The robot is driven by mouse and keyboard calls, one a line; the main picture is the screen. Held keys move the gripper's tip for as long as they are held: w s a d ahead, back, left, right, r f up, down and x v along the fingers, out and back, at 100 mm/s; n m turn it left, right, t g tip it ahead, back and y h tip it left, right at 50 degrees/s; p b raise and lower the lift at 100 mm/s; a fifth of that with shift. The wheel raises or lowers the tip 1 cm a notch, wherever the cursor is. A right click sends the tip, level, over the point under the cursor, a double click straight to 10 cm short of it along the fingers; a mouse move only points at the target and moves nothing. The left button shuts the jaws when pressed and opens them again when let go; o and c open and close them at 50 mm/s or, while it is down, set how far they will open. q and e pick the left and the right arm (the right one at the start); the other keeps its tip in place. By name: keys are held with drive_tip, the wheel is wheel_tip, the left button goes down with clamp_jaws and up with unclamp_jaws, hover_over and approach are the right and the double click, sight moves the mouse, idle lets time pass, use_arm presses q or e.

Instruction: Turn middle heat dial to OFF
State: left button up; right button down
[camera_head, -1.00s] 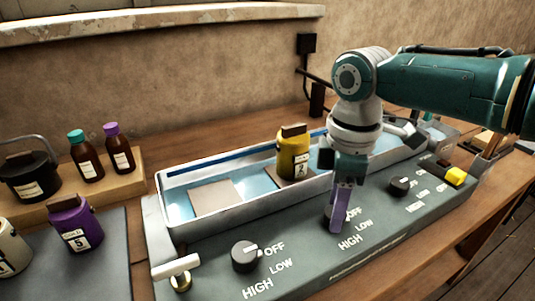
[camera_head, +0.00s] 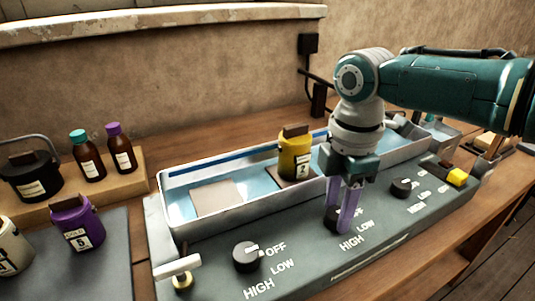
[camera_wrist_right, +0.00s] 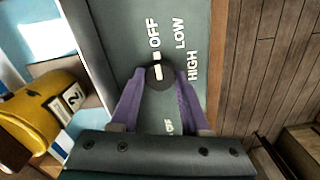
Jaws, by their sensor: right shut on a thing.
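The middle heat dial (camera_head: 333,222) is a dark round knob on the front panel, partly hidden by my right gripper (camera_head: 338,216). In the right wrist view the dial (camera_wrist_right: 160,78) sits between the two purple fingers, which touch its sides. Its white pointer lines up with the small tick beside the word OFF (camera_wrist_right: 153,33). LOW and HIGH are printed to the right of OFF in that view. My right gripper is shut on the dial from above. My left gripper is not in view.
The left dial (camera_head: 247,257) and right dial (camera_head: 401,188) flank it. A yellow pot (camera_head: 294,160) stands in the tray (camera_head: 200,235) behind the panel. A yellow button (camera_head: 457,177) is at the right end, a white-handled valve (camera_head: 177,267) at the left.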

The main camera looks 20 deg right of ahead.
sight(336, 213)
drive_tip(key=shift+a+r, duration=0.1)
drive_tip(key=shift+c, duration=1.9)
unclamp_jaws()
wheel_tip(336, 213, up, 10)
drive_tip(key=p, duration=0.1)
drive_tip(key=shift+p, duration=0.35)
